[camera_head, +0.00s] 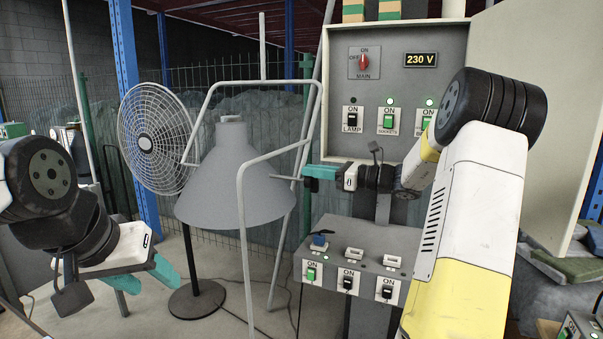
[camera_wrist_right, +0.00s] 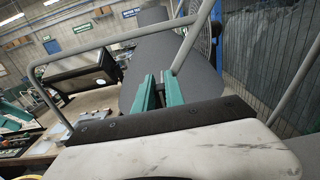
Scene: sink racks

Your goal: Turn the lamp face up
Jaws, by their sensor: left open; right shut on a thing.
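The lamp (camera_head: 230,185) has a grey cone shade with its wide mouth facing down and its narrow capped end up. It sits within a bent grey tube frame (camera_head: 243,215). My right gripper (camera_head: 305,178) is at the lamp's right side, shut on a short thin rod that sticks out from the shade. In the right wrist view its teal fingers (camera_wrist_right: 160,92) are close together in front of the grey shade (camera_wrist_right: 205,88), and the exact grip is hard to see. My left gripper (camera_head: 148,278) is open and empty at lower left, apart from the lamp.
A standing fan (camera_head: 155,138) is behind the lamp at left. A switch panel (camera_head: 390,85) reading 230 V is at the back right. A lower switch box (camera_head: 355,262) stands under my right arm. A wire fence and blue posts are behind.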

